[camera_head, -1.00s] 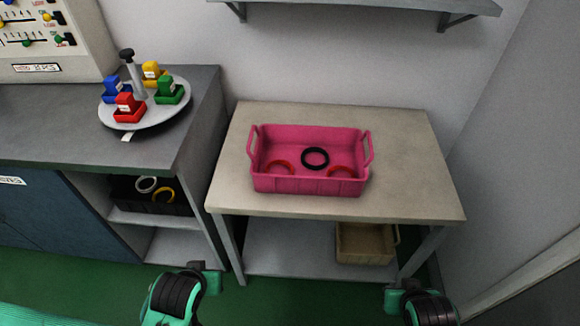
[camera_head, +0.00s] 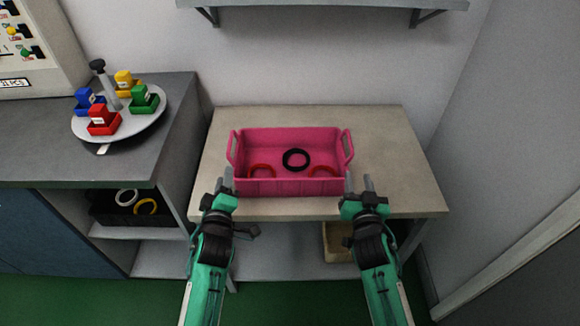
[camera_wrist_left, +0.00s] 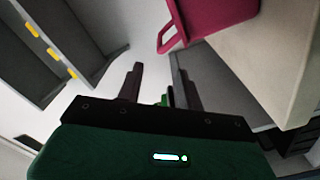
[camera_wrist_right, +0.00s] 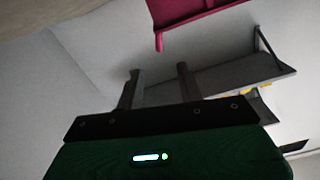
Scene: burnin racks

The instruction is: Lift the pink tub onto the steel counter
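The pink tub (camera_head: 290,187) stands upright on the beige table, with a loop handle at each end. It holds a black ring (camera_head: 296,160) and two red rings (camera_head: 262,170). My left gripper (camera_head: 223,184) is open and empty near the tub's left handle, apart from it. My right gripper (camera_head: 359,183) is open and empty near the right handle, apart from it. The tub's left handle also shows in the left wrist view (camera_wrist_left: 172,38), and part of the tub shows in the right wrist view (camera_wrist_right: 185,10). The steel counter (camera_head: 45,160) is at the left.
A round carousel (camera_head: 120,128) with coloured small bins stands on the counter's right part. A control panel (camera_head: 35,50) stands behind it. A black bin with rings (camera_head: 108,212) sits on the shelf below. A wall shelf (camera_head: 320,4) hangs above the table (camera_head: 400,140).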

